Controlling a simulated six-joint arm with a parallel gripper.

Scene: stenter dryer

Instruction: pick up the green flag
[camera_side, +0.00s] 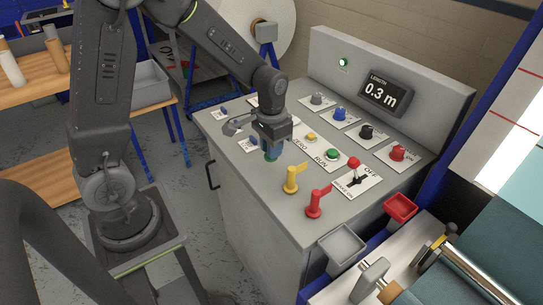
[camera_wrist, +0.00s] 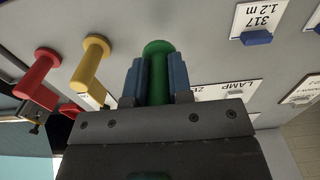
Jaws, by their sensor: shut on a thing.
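The green flag (camera_wrist: 158,72) is a green post with a round end, standing between the two blue fingers of my gripper (camera_wrist: 156,76) in the wrist view. In the side view, my gripper (camera_side: 271,146) points down at the left front part of the grey panel top, shut on the green flag (camera_side: 272,155). Only a small green part shows there; the fingers hide the rest. I cannot tell whether the flag still touches the panel.
A yellow flag (camera_side: 291,179) and a red flag (camera_side: 317,202) stand right of my gripper along the panel's front edge. A grey tray (camera_side: 341,246) and a red tray (camera_side: 400,208) are at the right.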

